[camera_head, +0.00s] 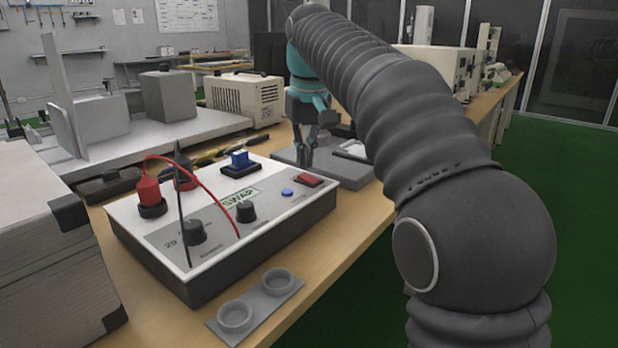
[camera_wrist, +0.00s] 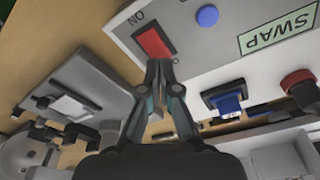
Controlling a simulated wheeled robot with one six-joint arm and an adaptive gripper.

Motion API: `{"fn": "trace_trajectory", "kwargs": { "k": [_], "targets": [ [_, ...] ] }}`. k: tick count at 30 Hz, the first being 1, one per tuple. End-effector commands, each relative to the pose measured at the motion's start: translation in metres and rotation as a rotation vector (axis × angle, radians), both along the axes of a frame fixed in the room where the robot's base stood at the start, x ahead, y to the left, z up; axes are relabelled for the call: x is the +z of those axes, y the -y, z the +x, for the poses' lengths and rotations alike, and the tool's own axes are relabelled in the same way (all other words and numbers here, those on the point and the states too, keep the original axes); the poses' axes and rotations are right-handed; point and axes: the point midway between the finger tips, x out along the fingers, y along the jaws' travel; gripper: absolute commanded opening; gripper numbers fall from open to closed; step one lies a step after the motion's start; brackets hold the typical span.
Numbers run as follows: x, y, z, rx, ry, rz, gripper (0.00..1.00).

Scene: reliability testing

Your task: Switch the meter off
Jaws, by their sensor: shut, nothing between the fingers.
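The meter (camera_head: 168,235) is a white-topped box with dark sides on the wooden bench. Its red rocker switch (camera_head: 309,179) sits at the far right corner of the top, beside a round blue button (camera_head: 287,192). In the wrist view the red switch (camera_wrist: 154,43) lies just beyond my fingertips, with "ON" printed next to it. My gripper (camera_head: 305,160) is shut and empty, pointing down near the switch. In the wrist view its fingertips (camera_wrist: 160,64) are close to the switch's edge; I cannot tell whether they touch it.
Red and black plugs with leads (camera_head: 150,192), two knobs and a blue connector (camera_head: 240,160) stand up from the meter. A grey two-ring holder (camera_head: 258,300) lies in front. A grey case (camera_head: 45,250) is at left. A grey fixture (camera_head: 345,170) lies behind the switch.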

Motion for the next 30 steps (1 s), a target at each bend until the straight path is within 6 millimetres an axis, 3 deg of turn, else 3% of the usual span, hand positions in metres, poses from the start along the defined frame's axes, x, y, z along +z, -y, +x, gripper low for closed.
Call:
{"fn": "trace_trajectory", "kwargs": {
  "k": [30],
  "targets": [
    [-0.014,0.000,0.000,0.000,0.000,0.000,0.00]
  ]
}}
